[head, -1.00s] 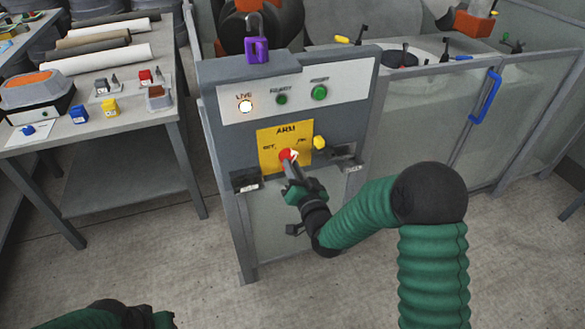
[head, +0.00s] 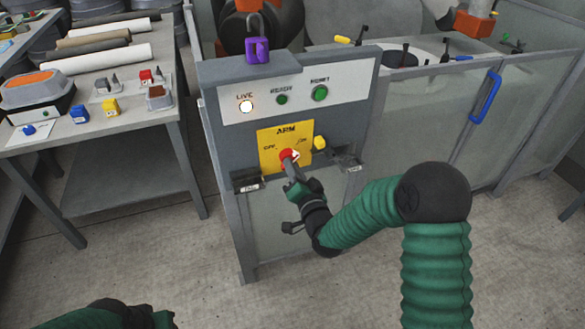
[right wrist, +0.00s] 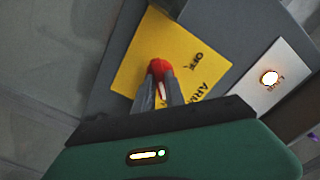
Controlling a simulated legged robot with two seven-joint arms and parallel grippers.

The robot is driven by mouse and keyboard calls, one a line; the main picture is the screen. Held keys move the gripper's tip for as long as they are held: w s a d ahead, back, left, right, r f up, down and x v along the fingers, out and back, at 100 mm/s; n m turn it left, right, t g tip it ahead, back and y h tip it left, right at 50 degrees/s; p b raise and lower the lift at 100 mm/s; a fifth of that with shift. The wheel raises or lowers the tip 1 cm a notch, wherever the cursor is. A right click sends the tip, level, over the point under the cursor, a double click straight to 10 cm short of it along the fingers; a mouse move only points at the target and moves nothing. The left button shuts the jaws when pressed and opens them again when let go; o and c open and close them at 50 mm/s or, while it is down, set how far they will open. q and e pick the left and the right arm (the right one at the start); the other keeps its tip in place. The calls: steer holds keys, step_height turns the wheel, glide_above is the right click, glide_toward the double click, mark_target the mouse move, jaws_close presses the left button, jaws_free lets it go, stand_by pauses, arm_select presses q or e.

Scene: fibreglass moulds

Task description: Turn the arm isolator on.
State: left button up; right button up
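The arm isolator is a red rotary knob (head: 287,155) on a yellow plate (head: 270,134) marked ARM, with OFF on its left and ON on its right. A white mark on the knob points right, towards the ON side. In the right wrist view the red knob (right wrist: 158,67) sits between the grey fingers of my right gripper (right wrist: 161,90), which are closed on it; the OFF lettering is clear and the ON lettering is hidden. In the head view my right gripper (head: 291,168) reaches it from below. Only part of my left arm shows, at the bottom left.
A white lamp (head: 246,106) marked LIVE is lit above the plate, beside two green buttons (head: 320,93). A purple padlock (head: 257,50) is on top. A bench (head: 140,112) stands left; a fence with a blue handle (head: 485,97) stands right.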

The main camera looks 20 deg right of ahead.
steer(key=o, duration=0.4)
steer(key=shift+d+f, duration=0.1)
steer(key=shift+o, duration=0.2)
steer(key=s+p, duration=1)
steer(key=s, duration=0.7)
steer(key=shift+d, duration=0.3)
steer(key=shift+w, duration=0.15)
